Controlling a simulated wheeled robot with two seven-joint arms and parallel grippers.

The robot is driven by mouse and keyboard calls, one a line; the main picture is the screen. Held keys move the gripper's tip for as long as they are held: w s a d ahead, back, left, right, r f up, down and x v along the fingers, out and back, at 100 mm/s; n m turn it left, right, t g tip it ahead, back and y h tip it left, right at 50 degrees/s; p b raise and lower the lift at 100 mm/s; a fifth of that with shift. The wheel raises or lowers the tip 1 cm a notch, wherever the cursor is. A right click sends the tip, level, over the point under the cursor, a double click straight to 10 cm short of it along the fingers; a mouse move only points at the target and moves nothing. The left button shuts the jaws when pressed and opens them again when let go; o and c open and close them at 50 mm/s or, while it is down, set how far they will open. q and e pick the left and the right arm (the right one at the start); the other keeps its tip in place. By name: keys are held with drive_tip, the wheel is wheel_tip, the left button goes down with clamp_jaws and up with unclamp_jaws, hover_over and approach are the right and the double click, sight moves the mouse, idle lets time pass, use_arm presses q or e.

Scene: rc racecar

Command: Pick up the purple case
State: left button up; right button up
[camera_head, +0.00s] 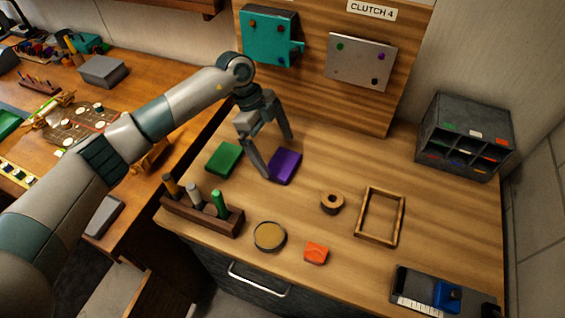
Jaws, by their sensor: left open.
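The purple case (286,166) is a small flat box lying on the wooden worktop, near the middle back. My left gripper (280,158) reaches down over it from the upper left with its fingers spread apart. One finger comes down at the case's left side, and the other is behind it, toward the board. The gripper holds nothing. Whether a finger touches the case cannot be told. My right gripper is not in view.
A green case (224,159) lies just left of the purple one. A wooden rack (202,213) with upright tools stands in front left. A tape roll (332,202), wooden frame (380,216), round tin (269,236) and orange block (316,253) lie nearby. A dark organizer (465,137) stands right.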

sight(282, 162)
use_arm(q)
drive_tip(key=p+x, duration=0.1)
drive_tip(key=x, duration=0.2)
drive_tip(key=shift+r+p, duration=0.1)
drive_tip(key=shift+p, duration=0.25)
drive_tip(key=shift+d+f, duration=0.15)
drive_tip(key=shift+f, duration=0.4)
drive_tip(key=c, duration=1.1)
